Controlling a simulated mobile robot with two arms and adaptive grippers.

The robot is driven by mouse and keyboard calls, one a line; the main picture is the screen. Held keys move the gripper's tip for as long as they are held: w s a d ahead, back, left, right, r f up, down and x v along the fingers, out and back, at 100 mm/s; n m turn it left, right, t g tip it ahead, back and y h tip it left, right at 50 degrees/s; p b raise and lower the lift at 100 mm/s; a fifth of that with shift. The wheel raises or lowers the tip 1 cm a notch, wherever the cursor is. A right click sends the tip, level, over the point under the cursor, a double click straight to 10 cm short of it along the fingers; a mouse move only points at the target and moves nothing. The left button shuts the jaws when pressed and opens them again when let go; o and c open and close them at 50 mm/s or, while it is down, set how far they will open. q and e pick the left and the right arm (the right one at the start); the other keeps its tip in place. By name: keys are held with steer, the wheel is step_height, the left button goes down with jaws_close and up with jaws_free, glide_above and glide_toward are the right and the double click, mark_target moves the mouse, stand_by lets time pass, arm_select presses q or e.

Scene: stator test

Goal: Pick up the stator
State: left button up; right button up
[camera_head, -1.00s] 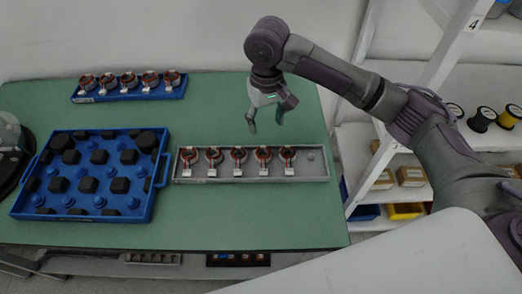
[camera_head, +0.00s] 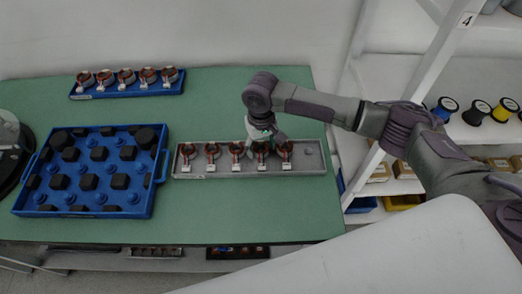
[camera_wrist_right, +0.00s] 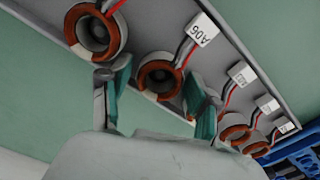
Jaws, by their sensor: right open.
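Several stators, copper-coloured rings with wires and white tags, stand in a row in a grey tray (camera_head: 310,170) on the green table. My right gripper (camera_head: 264,142) is open and low over the right part of this row, at the fourth stator from the left (camera_head: 262,151). In the right wrist view its two teal-padded fingers (camera_wrist_right: 157,104) are apart, with one stator (camera_wrist_right: 160,76) showing between and just beyond them. I cannot tell whether the fingers touch it. Another stator (camera_wrist_right: 95,32) lies just outside the left finger. My left gripper is not in view.
A blue tray (camera_head: 130,92) with more stators stands at the back left. A large blue tray (camera_head: 88,212) with black and blue fixtures stands at the left. White shelving (camera_head: 398,85) with spools and boxes is at the right. The table in front of the grey tray is clear.

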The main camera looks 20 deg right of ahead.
steer(key=c, duration=0.9)
steer(key=shift+c, duration=0.6)
steer(key=shift+r, duration=0.1)
